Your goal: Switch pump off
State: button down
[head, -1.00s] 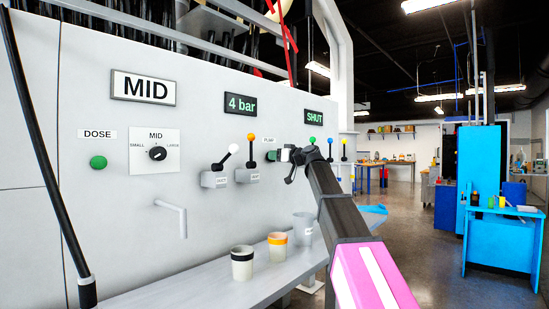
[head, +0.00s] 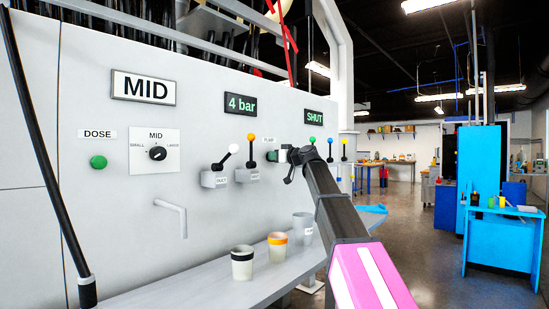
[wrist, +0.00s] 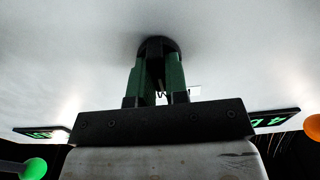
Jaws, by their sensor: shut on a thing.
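The pump switch is a round dark knob on the grey panel, under the PUMP label (head: 269,141). In the wrist view the knob (wrist: 157,43) shows at the far end of my gripper's fingers. My gripper (wrist: 157,65) is shut on it, with one green finger on either side. In the head view my gripper (head: 273,156) reaches the panel from the right, and its fingers and wrist hide most of the knob. The knob's pointing direction cannot be read.
Levers with white (head: 234,149) and orange (head: 251,137) balls stand just left of my gripper. Green, blue and yellow balls are to its right. Displays read "4 bar" (head: 244,105) and "SHUT" (head: 318,117). Cups (head: 242,263) stand on the ledge below.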

jog(key=c, duration=1.1)
grip_release()
jog(key=v, duration=1.1)
